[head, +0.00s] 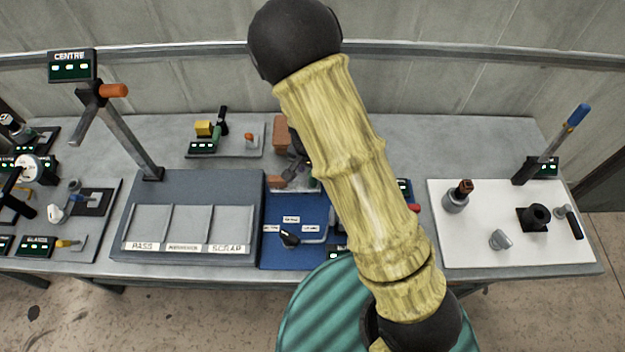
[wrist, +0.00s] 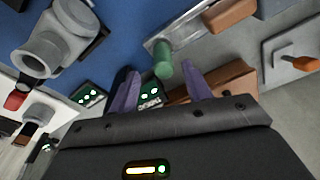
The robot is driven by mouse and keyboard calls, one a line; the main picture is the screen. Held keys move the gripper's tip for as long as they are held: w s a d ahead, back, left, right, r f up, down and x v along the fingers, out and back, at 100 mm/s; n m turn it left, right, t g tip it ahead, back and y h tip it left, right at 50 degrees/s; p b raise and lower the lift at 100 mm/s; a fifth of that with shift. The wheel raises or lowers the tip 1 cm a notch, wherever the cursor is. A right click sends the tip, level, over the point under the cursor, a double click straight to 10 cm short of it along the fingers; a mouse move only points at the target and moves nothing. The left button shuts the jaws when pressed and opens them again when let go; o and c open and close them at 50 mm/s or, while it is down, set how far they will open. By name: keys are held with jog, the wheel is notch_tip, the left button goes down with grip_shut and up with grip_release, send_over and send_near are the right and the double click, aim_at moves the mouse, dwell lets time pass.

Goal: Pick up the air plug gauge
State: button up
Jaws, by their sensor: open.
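My gripper (wrist: 162,69) is open in the wrist view, its two purple fingers apart with nothing held between them. A green cylindrical handle (wrist: 163,62) on a metal piece shows just beyond the fingertips, between them in the picture; I take it as the air plug gauge, but no label confirms this. Whether the fingers touch it cannot be told. In the head view a bit of green (head: 315,183) shows beside my arm, which hides most of that spot and my fingers.
Small displays (wrist: 150,97) stand by the fingers, and brown blocks (wrist: 232,14) lie near. A blue mat (head: 275,257) and a sorting tray (head: 190,182) are left of my arm. A white board (head: 480,250) with metal parts and a blue-handled tool (head: 578,115) are on the right.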

jog(key=shift+w+f+p, duration=0.2)
jog(key=shift+f+p, duration=0.05)
jog(key=shift+f, duration=0.6)
jog(key=shift+w+f+p, duration=0.2)
jog(key=shift+f, duration=0.65)
jog(key=shift+w+f+p, duration=0.2)
jog(key=shift+f+p, duration=0.05)
jog(key=shift+f, duration=0.6)
grip_shut()
jog(key=shift+r, duration=0.1)
notch_tip(320, 180, up, 10)
jog(key=shift+f+b, duration=0.1)
jog(key=shift+b, duration=0.35)
